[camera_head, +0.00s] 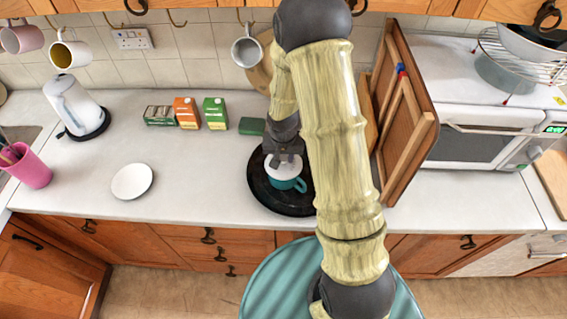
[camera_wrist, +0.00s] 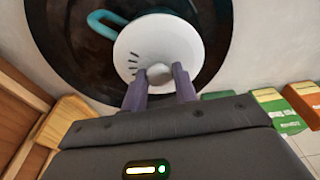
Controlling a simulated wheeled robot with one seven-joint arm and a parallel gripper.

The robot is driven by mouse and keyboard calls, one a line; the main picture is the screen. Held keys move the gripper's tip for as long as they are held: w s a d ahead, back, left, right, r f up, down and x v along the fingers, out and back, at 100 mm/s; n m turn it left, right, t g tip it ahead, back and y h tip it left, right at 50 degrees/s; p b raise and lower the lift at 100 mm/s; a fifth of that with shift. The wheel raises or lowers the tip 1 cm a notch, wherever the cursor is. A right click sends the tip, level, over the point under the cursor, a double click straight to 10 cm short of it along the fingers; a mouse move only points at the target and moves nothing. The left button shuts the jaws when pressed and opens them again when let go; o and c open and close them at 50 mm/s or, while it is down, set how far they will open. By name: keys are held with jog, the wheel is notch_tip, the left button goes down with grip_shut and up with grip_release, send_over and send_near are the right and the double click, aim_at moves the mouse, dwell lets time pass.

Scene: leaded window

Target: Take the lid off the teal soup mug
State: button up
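The teal soup mug (camera_head: 290,185) stands on a round dark tray (camera_head: 262,191) on the counter, its handle toward the right front. Its white lid (camera_head: 281,171) covers the top of the mug. In the wrist view the lid (camera_wrist: 190,45) shows from above with a small round knob (camera_wrist: 159,74) and dark slots, and the teal handle (camera_wrist: 103,22) sticks out beyond it. My gripper (camera_head: 284,157) is above the lid. In the wrist view its two fingers (camera_wrist: 160,82) stand close against both sides of the knob. Most of the mug's body is hidden under the lid.
A wooden rack (camera_head: 408,135) stands close at the right of the tray. Green (camera_head: 215,113) and orange (camera_head: 186,112) boxes stand behind left, and a small dark green box (camera_head: 252,126) lies behind the tray. A white plate (camera_head: 132,181) lies left; the counter between is clear.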

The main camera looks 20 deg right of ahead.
aim_at(283, 158)
jog(key=c, duration=0.4)
notch_tip(283, 158, up, 10)
jog(key=b, duration=0.2)
dwell(0.4)
